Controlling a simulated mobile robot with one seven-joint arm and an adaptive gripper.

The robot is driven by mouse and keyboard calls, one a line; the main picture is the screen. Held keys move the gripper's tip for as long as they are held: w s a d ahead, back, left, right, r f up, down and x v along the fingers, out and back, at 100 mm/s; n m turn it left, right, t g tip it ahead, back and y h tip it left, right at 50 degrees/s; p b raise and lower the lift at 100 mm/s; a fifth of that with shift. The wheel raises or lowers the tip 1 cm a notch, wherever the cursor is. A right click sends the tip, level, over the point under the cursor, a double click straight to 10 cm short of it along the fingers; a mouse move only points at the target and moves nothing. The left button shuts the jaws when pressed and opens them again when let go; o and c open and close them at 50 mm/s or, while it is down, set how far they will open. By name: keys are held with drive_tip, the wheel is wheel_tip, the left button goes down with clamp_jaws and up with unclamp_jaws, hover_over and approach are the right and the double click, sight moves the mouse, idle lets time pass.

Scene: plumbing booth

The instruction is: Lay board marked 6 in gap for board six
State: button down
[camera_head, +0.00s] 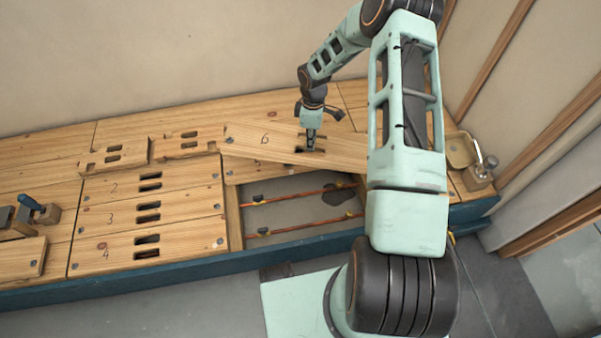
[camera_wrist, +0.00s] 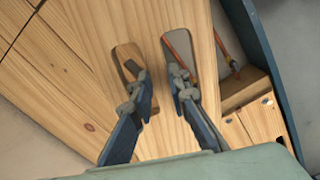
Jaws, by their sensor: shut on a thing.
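The board marked 6 (camera_head: 250,138) is a pale wooden plank with two hand slots near its middle. My gripper (camera_head: 311,148) is shut on it, its fingers in the slots. In the wrist view the fingers (camera_wrist: 158,90) grip the strip of board 6 (camera_wrist: 190,18) between the two slots. The board lies askew across the back of the open gap (camera_head: 290,212), its right end nearer the front and partly behind my arm. I cannot tell whether it touches the boards beneath. Copper pipes (camera_head: 305,222) and a dark patch show in the gap.
Boards marked 2, 3 and 4 (camera_head: 115,218) lie flat left of the gap. Short slotted boards (camera_head: 118,157) lie behind them. A plane-like tool (camera_head: 38,210) is at far left. A tan tray (camera_head: 460,150) and a metal-topped block (camera_head: 480,174) stand at right.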

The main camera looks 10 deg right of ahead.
drive_tip(key=a+f+n+b, duration=0.1)
drive_tip(key=f+n+b, duration=0.1)
drive_tip(key=f, duration=0.8)
drive_tip(key=a+f+n+b, duration=0.2)
drive_tip(key=f+b, duration=0.1)
drive_tip(key=f, duration=0.7)
drive_tip(key=shift+s+a+f, duration=0.2)
drive_tip(key=shift+a+f, duration=0.1)
drive_tip(key=shift+b, duration=0.6)
drive_tip(key=shift+f+b, duration=0.9)
drive_tip(key=shift+b, duration=0.05)
drive_tip(key=shift+f, duration=0.2)
drive_tip(key=shift+f, duration=0.35)
drive_tip(key=shift+f, duration=0.3)
idle(0.5)
